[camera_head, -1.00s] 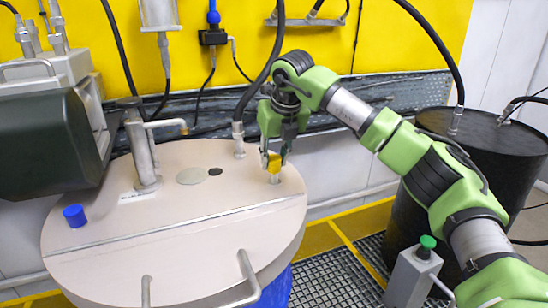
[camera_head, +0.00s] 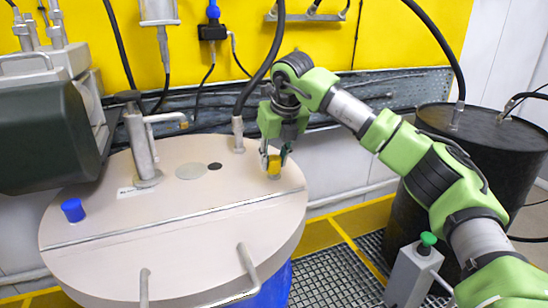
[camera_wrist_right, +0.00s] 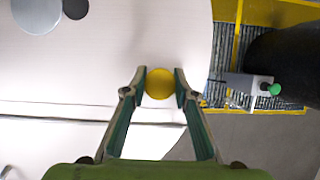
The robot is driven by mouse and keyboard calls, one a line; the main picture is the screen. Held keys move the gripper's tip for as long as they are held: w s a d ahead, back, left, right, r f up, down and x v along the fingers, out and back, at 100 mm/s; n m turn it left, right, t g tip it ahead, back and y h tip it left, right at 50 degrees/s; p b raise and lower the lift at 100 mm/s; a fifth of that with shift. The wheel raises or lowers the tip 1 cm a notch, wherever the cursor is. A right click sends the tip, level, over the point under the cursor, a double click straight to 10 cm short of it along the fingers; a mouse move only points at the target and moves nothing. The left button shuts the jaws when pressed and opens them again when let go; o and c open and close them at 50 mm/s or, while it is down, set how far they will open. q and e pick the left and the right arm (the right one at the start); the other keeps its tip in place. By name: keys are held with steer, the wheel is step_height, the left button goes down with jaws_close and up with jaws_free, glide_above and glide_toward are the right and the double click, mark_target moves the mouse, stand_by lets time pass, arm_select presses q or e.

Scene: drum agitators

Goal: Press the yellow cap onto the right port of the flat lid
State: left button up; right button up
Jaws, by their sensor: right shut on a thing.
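The yellow cap (camera_head: 274,164) is between the fingers of my right gripper (camera_head: 274,157), which is shut on it. In the head view the cap sits low at the right port of the flat lid (camera_head: 200,210), and the port is mostly hidden beneath it. I cannot tell whether the cap is fully seated. In the right wrist view the cap (camera_wrist_right: 160,84) shows as a round yellow disc between the two fingertips, over the pale lid (camera_wrist_right: 140,35). My left gripper is not in view.
A blue cap (camera_head: 73,210) stands on the lid's left side. A metal pipe fitting (camera_head: 141,150) and a hose port (camera_head: 238,135) rise from the lid. Handles (camera_head: 247,268) stand at the front. A black drum (camera_head: 478,140) and a green-button box (camera_head: 415,270) are at right.

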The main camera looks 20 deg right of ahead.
steer(key=shift+f, duration=0.3)
steer(key=shift+s+f+b, duration=0.1)
steer(key=shift+f+b, duration=0.4)
steer(key=shift+f, duration=0.15)
stand_by(0.6)
steer(key=shift+s+f, duration=0.1)
steer(key=shift+f, duration=0.2)
steer(key=shift+c, duration=1)
steer(key=o, duration=1.1)
steer(key=shift+c, duration=0.2)
steer(key=shift+w+r, duration=0.15)
steer(key=shift+w, duration=0.05)
step_height(320, 180, up, 4)
steer(key=p, duration=0.3)
steer(key=shift+r, duration=0.15)
